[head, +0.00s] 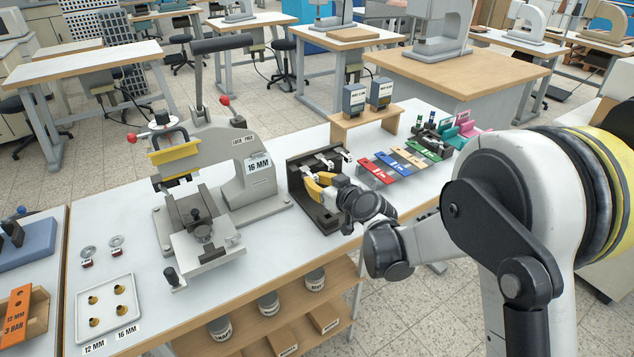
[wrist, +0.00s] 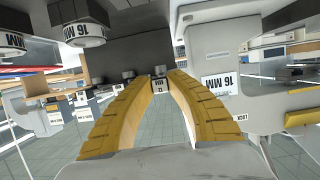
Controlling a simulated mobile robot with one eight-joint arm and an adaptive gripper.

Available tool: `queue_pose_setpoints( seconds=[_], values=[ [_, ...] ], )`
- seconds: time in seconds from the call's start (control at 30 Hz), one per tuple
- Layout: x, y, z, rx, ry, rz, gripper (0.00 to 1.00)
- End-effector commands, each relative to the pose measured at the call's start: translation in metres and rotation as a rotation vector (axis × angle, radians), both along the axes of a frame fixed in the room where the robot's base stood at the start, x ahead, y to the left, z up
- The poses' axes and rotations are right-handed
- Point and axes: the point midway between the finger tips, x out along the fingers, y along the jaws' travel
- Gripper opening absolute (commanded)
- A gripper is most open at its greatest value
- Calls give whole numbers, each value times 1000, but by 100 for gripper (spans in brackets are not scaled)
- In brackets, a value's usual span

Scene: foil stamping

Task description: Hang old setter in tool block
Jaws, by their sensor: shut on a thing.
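The black tool block (head: 318,212) stands on the bench right of the press. Several small metal-and-black setters (head: 327,161) sit along its upper part. My gripper (head: 312,184) has its yellow fingers at the front of the block, just below that row. In the wrist view, the fingertips (wrist: 160,82) close on a small setter with a white label (wrist: 160,88), its number too small to read surely. The wrist picture is upside down. Its dark upper middle is the block's surface (wrist: 140,42). Whether the held setter touches the block cannot be told.
The grey press (head: 248,180) with its 16 MM plate stands close left of the block. Coloured foil cards (head: 405,162) lie to the right. A wooden stand (head: 365,122) with two labelled boxes is behind.

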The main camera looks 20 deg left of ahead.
Motion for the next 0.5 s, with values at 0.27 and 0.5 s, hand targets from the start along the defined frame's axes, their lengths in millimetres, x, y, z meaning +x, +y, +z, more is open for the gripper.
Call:
queue_pose_setpoints(
  seconds=[0.27, 0.5],
  values=[
    [5, 6, 0, 1, 1, 0, 0],
    [9, 10, 0, 1, 1, 0, 0]
  ],
)
